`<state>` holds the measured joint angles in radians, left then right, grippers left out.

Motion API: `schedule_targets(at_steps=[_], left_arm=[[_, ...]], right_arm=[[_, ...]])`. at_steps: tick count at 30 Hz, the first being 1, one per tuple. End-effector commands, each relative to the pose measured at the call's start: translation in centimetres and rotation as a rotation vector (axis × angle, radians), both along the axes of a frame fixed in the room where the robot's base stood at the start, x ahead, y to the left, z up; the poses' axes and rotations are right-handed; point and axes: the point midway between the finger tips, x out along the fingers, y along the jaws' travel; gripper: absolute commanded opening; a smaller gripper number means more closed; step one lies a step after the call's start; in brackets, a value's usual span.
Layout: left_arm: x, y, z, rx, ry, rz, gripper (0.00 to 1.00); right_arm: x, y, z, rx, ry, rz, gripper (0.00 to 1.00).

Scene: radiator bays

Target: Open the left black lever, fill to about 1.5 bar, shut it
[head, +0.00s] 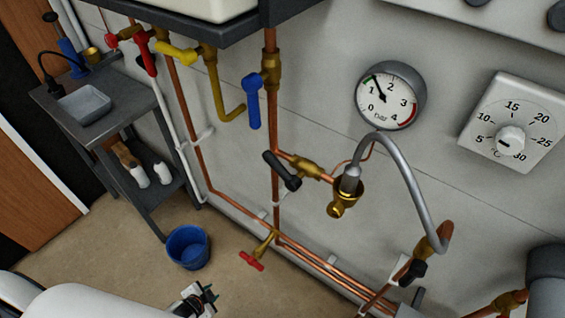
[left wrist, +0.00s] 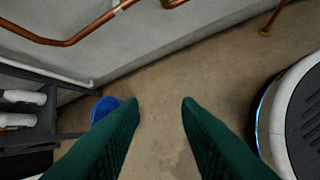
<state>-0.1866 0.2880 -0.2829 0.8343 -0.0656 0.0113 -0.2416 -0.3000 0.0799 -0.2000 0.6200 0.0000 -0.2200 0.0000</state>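The left black lever (head: 282,171) sits on a brass valve (head: 306,167) on the copper branch left of the silver hose (head: 405,170). It slants from upper left to lower right; I cannot tell for sure whether it is open or shut. A second black lever (head: 413,272) is at the hose's lower right end. The bar gauge (head: 391,97) has its needle between 1 and 2, near the green mark. My left gripper (head: 205,300) is low at the picture's bottom, well below the levers. In the left wrist view its green fingers (left wrist: 160,102) are apart with nothing between them. My right gripper is not seen.
Red, yellow and blue handles (head: 254,100) hang under the boiler. A red tap (head: 252,261) sits low on the pipes. A blue bucket (head: 188,247) stands on the floor beside the grey shelf table (head: 125,95). A thermostat dial (head: 511,140) is at the right.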

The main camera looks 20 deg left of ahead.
Motion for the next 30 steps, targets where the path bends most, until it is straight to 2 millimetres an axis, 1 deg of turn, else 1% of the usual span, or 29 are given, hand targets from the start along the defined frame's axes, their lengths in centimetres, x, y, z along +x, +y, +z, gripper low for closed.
schedule_targets(at_steps=[1,2,3,5,6,8,9,11,12,14,15,18,21,23,26,30], left_arm=[[3.4,1.1,1.9,0.038,-0.086,-0.075,0.3],[5.4,1.5,3.2,0.063,-0.14,-0.127,0.3],[8.3,2.1,5.4,0.103,-0.221,-0.205,0.3],[12.8,2.6,9.5,0.178,-0.364,-0.344,0.3],[15.8,2.7,13.0,0.243,-0.477,-0.456,0.3],[19.7,2.3,18.7,0.351,-0.654,-0.633,0.3],[21.6,1.6,22.8,0.43,-0.777,-0.758,0.3],[23.3,0.1,28.8,0.553,-0.963,-0.949,0.3],[23.7,-1.1,32.5,0.636,-1.086,-1.074,0.3],[23.1,-3.0,37.4,0.753,-1.263,-1.25,0.3],[22.3,-4.0,39.8,0.817,-1.362,-1.35,0.3],[20.0,-5.9,43.8,0.927,-1.554,-1.527,0.3],[18.4,-6.8,45.6,0.981,-1.656,-1.616,0.3],[18.1,-7.2,46.1,0.994,-1.682,-1.636,0.3],[18.3,-8.1,46.4,0.996,-1.694,-1.639,0.3],[19.2,-10.3,46.7,0.995,-1.696,-1.635,0.3]], right_arm=[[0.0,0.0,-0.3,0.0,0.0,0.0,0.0],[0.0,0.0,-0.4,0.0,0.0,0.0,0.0],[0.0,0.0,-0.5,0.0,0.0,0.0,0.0],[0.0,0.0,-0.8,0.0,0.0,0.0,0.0],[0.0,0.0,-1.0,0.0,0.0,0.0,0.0],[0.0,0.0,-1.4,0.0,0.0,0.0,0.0],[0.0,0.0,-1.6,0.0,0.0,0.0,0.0],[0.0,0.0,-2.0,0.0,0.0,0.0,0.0],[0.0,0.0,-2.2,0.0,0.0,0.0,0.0],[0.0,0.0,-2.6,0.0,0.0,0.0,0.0],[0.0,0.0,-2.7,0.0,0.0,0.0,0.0],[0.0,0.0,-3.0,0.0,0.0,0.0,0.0],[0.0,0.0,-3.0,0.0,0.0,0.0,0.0],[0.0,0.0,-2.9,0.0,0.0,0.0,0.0],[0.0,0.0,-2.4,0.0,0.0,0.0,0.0],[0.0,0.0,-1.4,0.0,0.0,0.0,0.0]])
